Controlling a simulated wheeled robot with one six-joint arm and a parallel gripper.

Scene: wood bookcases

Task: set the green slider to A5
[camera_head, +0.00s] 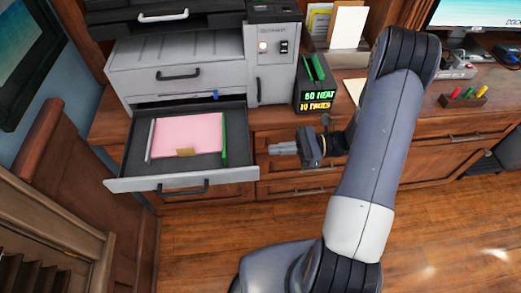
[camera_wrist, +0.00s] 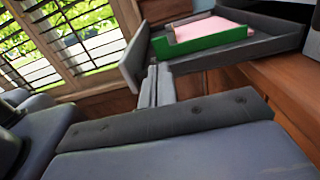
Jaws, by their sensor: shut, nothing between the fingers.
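The green slider (camera_head: 224,136) is a thin upright strip along the right side of the pulled-out paper tray (camera_head: 240,150). It stands beside the right edge of a pink paper stack (camera_head: 188,135). In the wrist view the green slider (camera_wrist: 212,42) shows as a long green wall with the pink paper (camera_wrist: 200,28) behind it. My gripper (camera_head: 272,149) is to the right of the tray, pointing left, apart from the slider. Its fingers (camera_wrist: 158,86) are together and empty, near the tray's front corner in the wrist view. No A5 mark is readable.
A grey guide (camera_head: 150,140) stands left of the paper, and a tan tab (camera_head: 185,152) lies at its front. The grey printer (camera_head: 180,62) is behind the tray. A black box with lit text (camera_head: 317,100) stands to the right. The floor in front (camera_head: 200,230) is clear.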

